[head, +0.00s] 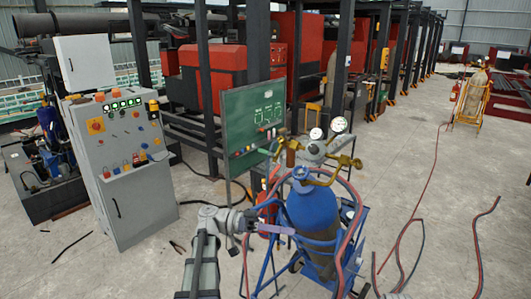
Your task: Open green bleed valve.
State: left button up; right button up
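A blue gas cylinder (312,218) stands on a blue cart, right of centre in the head view. Brass fittings (291,152) and round white gauges (338,124) sit at its top. I cannot clearly pick out a green bleed valve; small greenish parts near the brass fittings blend with the green board behind. My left gripper (268,224) is at the left side of the cylinder, lower than the brass fittings. Its fingers are small and overlap the hoses, so I cannot tell whether they are open or touching anything. My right gripper does not show.
Red hoses (352,215) loop around the cylinder, and more hoses (404,245) lie on the floor to the right. A grey control cabinet (121,165) stands at the left. A green board (252,118) stands behind the cart. Pliers (177,247) lie on the floor.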

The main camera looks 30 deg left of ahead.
aim_at(261, 150)
jog(key=i+j+z, duration=0.25)
jog(key=j, duration=0.85)
jog(key=j+z, duration=0.25)
jog(key=j, duration=0.85)
jog(key=i+j+z, duration=0.15)
jog(key=j, duration=0.45)
jog(key=j+z, duration=0.15)
jog(key=j, duration=0.4)
jog(key=i+j, duration=0.25)
jog(key=z, duration=0.05)
